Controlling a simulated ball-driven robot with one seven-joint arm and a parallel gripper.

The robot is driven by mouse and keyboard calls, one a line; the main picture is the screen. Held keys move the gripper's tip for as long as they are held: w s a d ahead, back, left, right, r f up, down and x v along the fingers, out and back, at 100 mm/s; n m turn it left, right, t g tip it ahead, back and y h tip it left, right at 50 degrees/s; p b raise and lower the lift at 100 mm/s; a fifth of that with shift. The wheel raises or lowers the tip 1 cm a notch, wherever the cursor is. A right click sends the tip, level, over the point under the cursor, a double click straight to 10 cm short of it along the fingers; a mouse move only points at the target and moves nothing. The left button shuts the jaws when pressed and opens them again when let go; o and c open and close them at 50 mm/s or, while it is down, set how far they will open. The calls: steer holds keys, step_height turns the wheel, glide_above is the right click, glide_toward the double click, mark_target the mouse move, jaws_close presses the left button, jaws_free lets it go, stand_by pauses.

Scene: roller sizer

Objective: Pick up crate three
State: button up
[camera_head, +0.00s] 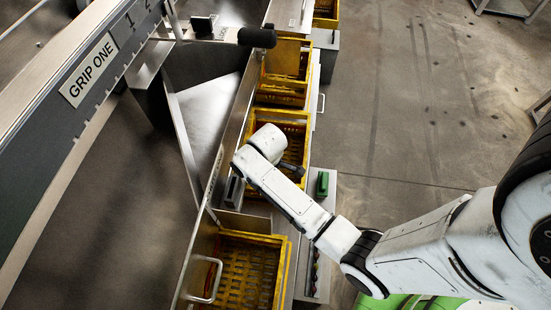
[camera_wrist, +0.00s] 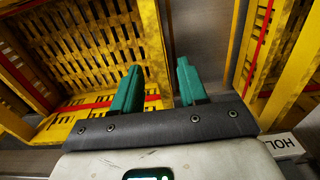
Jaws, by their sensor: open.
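Yellow slatted crates stand in a row along the machine in the head view: a near one (camera_head: 272,243), a middle one (camera_head: 300,122) partly hidden by my arm, and one behind it (camera_head: 285,98). I cannot read which is crate three. In the wrist view my gripper (camera_wrist: 158,87) is open, its two green fingers apart. The side wall of the left crate (camera_wrist: 154,40) shows between the fingers. I cannot tell whether the fingers reach down around it. The left finger overlaps that crate's inside, which looks empty. The right finger is over the grey gap beside it.
Another yellow crate (camera_wrist: 296,80) is close on the right in the wrist view, by a white label (camera_wrist: 284,145) reading "HOL". The metal machine wall (camera_head: 228,130) runs along the crates' left. Open floor (camera_head: 420,110) lies to the right.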

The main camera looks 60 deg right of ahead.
steer(key=f+b, duration=0.1)
steer(key=f, duration=0.1)
steer(key=f+b, duration=0.1)
steer(key=f, duration=0.2)
steer(key=shift+s, duration=0.2)
steer(key=shift+r, duration=0.1)
jaws_close()
stand_by(0.3)
